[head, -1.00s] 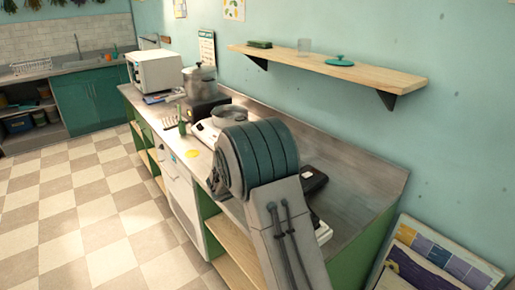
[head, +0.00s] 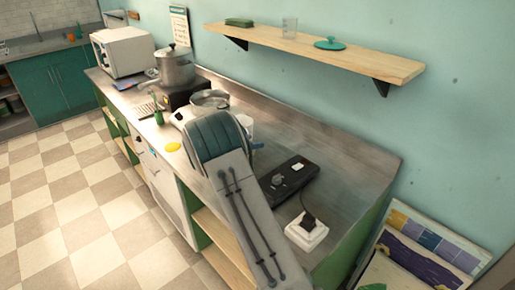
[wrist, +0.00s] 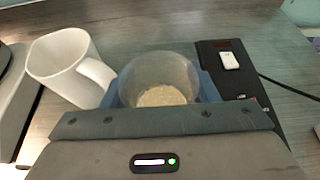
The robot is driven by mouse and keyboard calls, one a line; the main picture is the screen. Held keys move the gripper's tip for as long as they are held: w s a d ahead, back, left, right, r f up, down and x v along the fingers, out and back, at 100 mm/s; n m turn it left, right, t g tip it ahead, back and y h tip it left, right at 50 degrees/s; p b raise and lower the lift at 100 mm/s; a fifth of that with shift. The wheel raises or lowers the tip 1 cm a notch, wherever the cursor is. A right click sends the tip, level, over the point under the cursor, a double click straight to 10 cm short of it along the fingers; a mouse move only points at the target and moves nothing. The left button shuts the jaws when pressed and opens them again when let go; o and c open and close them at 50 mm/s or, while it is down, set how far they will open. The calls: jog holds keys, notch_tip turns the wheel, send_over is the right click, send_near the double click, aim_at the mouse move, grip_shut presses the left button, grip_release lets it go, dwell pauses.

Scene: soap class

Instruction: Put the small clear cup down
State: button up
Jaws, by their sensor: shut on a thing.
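The small clear cup (wrist: 158,72) is upright in the wrist view and holds a pale, grainy material at its bottom. My gripper (wrist: 160,88) is shut on it, with a blue finger on each side of the cup. The cup's base is hidden behind the gripper body, so I cannot tell whether it touches the counter. In the head view my arm hides the cup and most of the gripper.
A white mug (wrist: 66,68) stands close left of the cup. A black device (wrist: 240,88) with a small white piece on it lies close right. A pan (head: 210,100) and pot (head: 174,70) stand farther along the counter (head: 350,160). Bare counter lies toward the wall.

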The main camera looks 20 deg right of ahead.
jog(key=x, duration=0.4)
jog(key=shift+w+f+p, duration=0.1)
jog(key=shift+f+p, duration=0.2)
jog(key=shift+f, duration=0.05)
notch_tip(320, 180, down, 4)
jog(key=shift+r+p, duration=0.25)
jog(key=shift+p, duration=0.35)
jog(key=shift+f, duration=0.2)
jog(key=shift+f, duration=0.1)
jog(key=shift+f+b, duration=0.15)
jog(key=shift+b, duration=0.15)
jog(key=o, duration=0.8)
